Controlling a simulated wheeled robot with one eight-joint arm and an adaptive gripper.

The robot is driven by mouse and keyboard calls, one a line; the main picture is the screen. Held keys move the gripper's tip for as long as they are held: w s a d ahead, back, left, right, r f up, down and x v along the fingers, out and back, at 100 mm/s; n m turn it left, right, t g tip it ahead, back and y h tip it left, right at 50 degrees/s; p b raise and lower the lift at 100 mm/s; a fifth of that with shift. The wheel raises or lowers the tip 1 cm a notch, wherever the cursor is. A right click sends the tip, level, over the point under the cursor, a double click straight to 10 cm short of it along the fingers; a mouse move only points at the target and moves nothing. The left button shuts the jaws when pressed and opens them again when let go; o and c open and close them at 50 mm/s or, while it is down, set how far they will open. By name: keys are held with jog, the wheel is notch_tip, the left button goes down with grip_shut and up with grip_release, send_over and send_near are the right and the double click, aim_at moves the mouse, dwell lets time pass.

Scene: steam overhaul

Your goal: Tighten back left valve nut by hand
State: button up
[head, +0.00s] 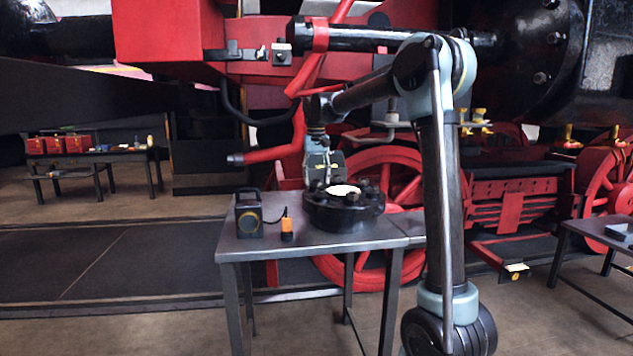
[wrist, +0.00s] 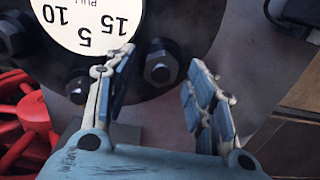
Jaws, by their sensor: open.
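The black round valve (head: 345,215) with a ring of nuts and a pale top stands on the metal table in the head view. My gripper (head: 324,184) is above its back left part and hides the nuts there. In the wrist view my gripper (wrist: 160,60) is open, its two blue-padded fingers apart. A dark hex nut (wrist: 160,69) on a stud shows between the fingers, nearer the left one, with no clear contact. A second nut (wrist: 78,88) lies to the left. A white dial (wrist: 92,22) with numbers fills the top left.
A black box with a handle (head: 249,214) and a small orange object (head: 287,228) stand left of the valve on the table (head: 310,249). Red locomotive wheels (head: 390,175) are behind. Another table (head: 590,232) stands at far right.

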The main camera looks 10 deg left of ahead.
notch_tip(320, 180, up, 11)
dwell(0.4)
jog(key=shift+d+r, duration=0.1)
jog(key=s+d+f+m+t, duration=0.1)
jog(key=s+d+f, duration=0.4)
jog(key=s+d, duration=0.55)
jog(key=s+d+f, duration=0.5)
jog(key=s+d, duration=0.4)
jog(key=d, duration=0.3)
jog(key=s+d+f+m, duration=0.1)
jog(key=s+d+f, duration=0.3)
jog(key=s+f, duration=0.5)
jog(key=s+d+f+t, duration=0.1)
jog(key=s+d+f, duration=0.4)
jog(key=s+f, duration=0.5)
notch_tip(320, 180, down, 4)
jog(key=shift+s+r+m, duration=0.2)
jog(key=shift+r+m, duration=0.05)
jog(key=shift+m, duration=0.15)
